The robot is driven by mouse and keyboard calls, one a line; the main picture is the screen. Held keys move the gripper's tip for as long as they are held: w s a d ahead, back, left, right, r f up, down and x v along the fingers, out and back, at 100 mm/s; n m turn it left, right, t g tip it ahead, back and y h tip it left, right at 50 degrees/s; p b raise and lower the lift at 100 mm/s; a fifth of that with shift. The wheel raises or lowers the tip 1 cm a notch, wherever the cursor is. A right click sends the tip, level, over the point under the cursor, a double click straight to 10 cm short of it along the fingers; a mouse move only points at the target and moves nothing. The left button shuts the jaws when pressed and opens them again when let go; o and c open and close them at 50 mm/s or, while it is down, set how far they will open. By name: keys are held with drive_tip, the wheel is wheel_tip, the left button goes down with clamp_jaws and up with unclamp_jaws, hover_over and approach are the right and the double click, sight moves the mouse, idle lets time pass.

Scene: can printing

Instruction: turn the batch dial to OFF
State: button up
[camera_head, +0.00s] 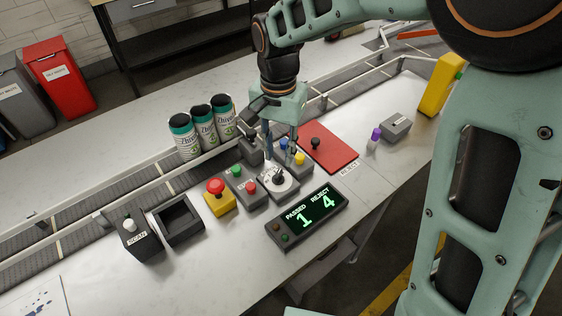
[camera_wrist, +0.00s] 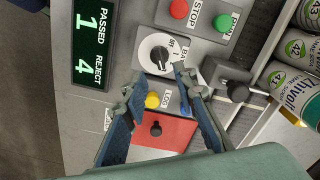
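The batch dial (camera_wrist: 160,53) is a white disc with a black knob on a grey box. Part of the word OFF shows at its edge in the wrist view; I cannot tell exactly which mark the knob points to. In the head view my gripper (camera_head: 281,158) is just above the dial box.
A STOP box with red button (camera_wrist: 179,9), a LOG box with yellow button (camera_wrist: 152,100), and a black-knobbed lever (camera_wrist: 237,91) stand close around. The display (camera_head: 308,215) reads passed 1, reject 4. Cans (camera_head: 204,125) stand behind; a red pad (camera_head: 328,147) lies right.

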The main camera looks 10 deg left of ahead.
sight(279, 171)
wheel_tip(279, 171, down, 6)
drive_tip(key=shift+r, duration=0.1)
drive_tip(key=shift+c, duration=0.4)
clamp_jaws()
